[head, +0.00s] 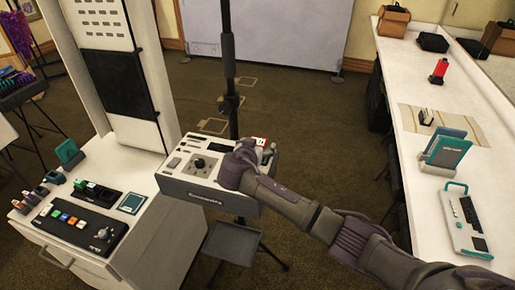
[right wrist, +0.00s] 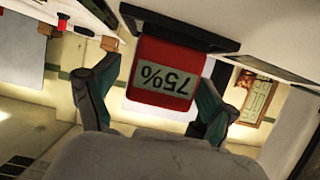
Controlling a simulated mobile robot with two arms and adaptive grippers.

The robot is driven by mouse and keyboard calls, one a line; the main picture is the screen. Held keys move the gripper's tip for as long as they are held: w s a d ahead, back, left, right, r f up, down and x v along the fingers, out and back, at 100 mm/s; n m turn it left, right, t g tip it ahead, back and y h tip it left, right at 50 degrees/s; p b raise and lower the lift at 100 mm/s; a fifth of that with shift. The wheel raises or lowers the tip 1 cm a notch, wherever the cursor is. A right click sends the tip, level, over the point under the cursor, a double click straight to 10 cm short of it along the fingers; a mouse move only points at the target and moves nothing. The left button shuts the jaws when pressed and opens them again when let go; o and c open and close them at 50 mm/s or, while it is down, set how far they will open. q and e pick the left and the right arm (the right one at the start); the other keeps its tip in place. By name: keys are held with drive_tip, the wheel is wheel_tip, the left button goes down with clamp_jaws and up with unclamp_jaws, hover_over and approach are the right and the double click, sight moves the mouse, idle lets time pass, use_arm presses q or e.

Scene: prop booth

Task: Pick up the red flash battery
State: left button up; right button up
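The red flash battery (right wrist: 165,75) has a white label reading "75%", upside down in the right wrist view. Its far end meets a dark slot or bay on a pale surface. In the head view a small red and white part of it (head: 259,141) shows beside my right gripper, at the grey charger-like box (head: 195,190) on a stand. My right gripper (right wrist: 160,90) is open with its fingers on either side of the battery. A gap shows at the left finger; the right finger is close to the battery's edge, contact unclear. My left gripper is not in view.
A white cabinet (head: 165,235) with a button panel (head: 75,225) stands at left. A long white counter (head: 420,100) at right holds a red object (head: 440,70), a teal-framed stand (head: 445,150) and a keyboard-like device (head: 465,215). A dark pole (head: 228,60) rises behind the box.

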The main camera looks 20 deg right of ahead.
drive_tip(key=c, duration=1.4)
drive_tip(key=shift+r, duration=0.15)
